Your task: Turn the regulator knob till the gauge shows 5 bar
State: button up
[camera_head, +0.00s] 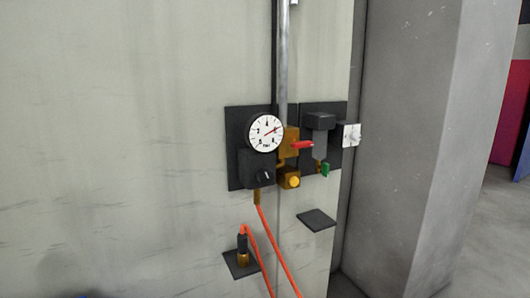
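The gauge (266,132) is a round white dial with a black rim on a dark wall plate. Its red needle points to the right and slightly up. The figures are too small to read a sure value. The regulator knob (264,176) is black with a small white mark, on the dark block (251,166) just below the gauge. Nothing touches the knob. My gripper is not in view.
A metal pipe (283,60) runs down to a brass fitting with a red lever (302,144). A yellow button (293,182) sits right of the knob. An orange hose (278,252) hangs below. A small shelf (316,220) and a grey pillar (405,150) stand right.

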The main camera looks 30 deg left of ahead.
aim_at(265, 176)
jog(key=u, duration=1.35)
jog(key=i, duration=0.05)
